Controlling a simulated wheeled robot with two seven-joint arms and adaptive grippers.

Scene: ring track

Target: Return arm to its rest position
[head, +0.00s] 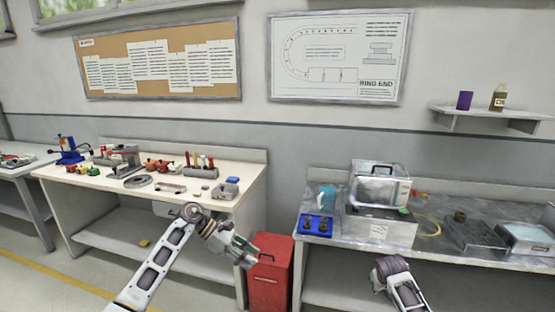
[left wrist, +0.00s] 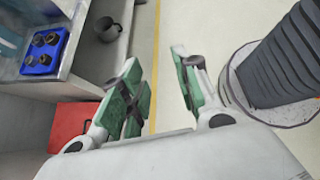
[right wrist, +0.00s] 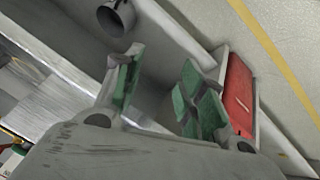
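My left arm reaches in from the lower left of the head view. Its gripper (head: 242,252) hangs in front of the red cabinet (head: 270,273). In the left wrist view the green-padded fingers of this gripper (left wrist: 158,92) are apart with nothing between them. In the head view only part of my right arm (head: 398,285) shows at the bottom, in front of the right bench, and its fingers are not seen there. In the right wrist view the fingers of my right gripper (right wrist: 158,88) are apart and empty.
The left bench (head: 100,176) holds several tools and parts. The right metal bench (head: 420,250) carries a box-shaped machine (head: 380,215) and a blue tray (head: 317,224) with dark round parts. Open floor lies below the left bench's front.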

